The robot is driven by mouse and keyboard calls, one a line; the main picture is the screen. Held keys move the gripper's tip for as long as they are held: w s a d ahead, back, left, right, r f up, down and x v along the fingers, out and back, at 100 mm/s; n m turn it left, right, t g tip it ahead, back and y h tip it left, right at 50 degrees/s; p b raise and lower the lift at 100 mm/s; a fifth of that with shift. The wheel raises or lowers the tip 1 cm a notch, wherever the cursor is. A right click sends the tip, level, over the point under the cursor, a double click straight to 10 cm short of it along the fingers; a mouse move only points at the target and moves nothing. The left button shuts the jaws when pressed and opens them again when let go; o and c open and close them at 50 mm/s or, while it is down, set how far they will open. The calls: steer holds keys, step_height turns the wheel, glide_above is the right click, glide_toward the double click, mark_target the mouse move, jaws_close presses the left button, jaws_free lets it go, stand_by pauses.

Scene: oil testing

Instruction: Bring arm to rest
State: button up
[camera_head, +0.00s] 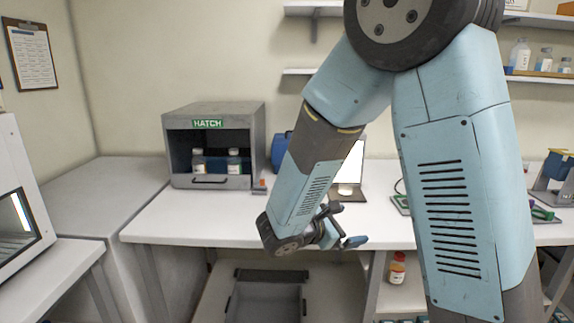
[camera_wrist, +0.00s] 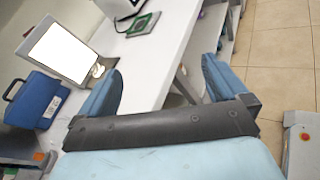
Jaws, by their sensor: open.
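My arm is bent in front of the bench in the head view, its forearm slanting down and to the left. My gripper (camera_head: 347,226) is at its end, over the front edge of the white bench (camera_head: 200,215). In the wrist view, the two blue fingers of my gripper (camera_wrist: 160,85) stand wide apart with nothing between them. The gripper is open and empty. Part of the bench behind my arm is hidden.
A grey hatch box (camera_head: 213,108) with two bottles stands on the bench at left. A blue case (camera_wrist: 42,100) and a screen (camera_wrist: 60,53) are beside the gripper. A grey bin (camera_head: 265,302) is below the bench, near an orange-labelled bottle (camera_head: 397,269).

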steer(key=s+d+r+m+g+y, duration=0.3)
steer(key=s+d+m, duration=0.2)
steer(key=s+m, duration=0.1)
steer(key=s+d+r+m+g+y, duration=0.2)
steer(key=s+d+r+m+g, duration=0.15)
steer(key=s+d+m, duration=0.2)
steer(key=s+a+r+m+t+y, duration=0.2)
steer(key=s+r+m+t+y, duration=0.1)
steer(key=s+r+m+y, duration=0.4)
steer(key=shift+s+m+t+y, duration=0.3)
steer(key=shift+s+m+t, duration=0.05)
steer(key=shift+s+m, duration=0.55)
